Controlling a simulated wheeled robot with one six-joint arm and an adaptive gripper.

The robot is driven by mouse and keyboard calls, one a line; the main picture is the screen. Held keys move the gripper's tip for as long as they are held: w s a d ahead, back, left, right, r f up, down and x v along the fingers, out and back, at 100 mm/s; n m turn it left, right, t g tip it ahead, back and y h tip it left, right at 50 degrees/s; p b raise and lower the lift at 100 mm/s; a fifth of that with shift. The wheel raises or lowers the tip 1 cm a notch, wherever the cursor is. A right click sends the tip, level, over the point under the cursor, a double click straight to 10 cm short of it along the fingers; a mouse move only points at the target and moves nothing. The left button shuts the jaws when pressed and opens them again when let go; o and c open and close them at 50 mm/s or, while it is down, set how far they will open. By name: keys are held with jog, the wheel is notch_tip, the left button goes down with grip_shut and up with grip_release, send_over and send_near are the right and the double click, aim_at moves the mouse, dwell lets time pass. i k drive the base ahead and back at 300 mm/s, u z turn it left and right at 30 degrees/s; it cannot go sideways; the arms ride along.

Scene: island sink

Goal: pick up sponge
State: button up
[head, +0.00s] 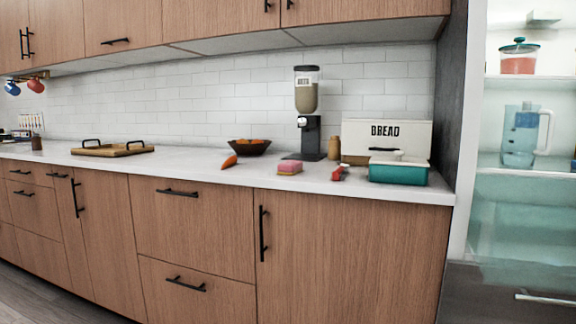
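A small pink and yellowish block that looks like the sponge (289,169) lies on the white countertop, near its front edge and right of the middle of the head view. It sits in front of the black-based dispenser and is fully in sight. My gripper does not show in the head view.
An orange carrot-like item (229,162) and a dark bowl (249,147) are left of the sponge. The oats dispenser (307,115) stands behind it. A red item (338,173), teal box (398,171) and bread box (386,140) are to the right. Counter between tray (113,149) and carrot-like item is clear.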

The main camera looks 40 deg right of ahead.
aim_at(290, 167)
jog(key=z, duration=0.6)
jog(key=i, duration=0.85)
jog(key=z, duration=0.95)
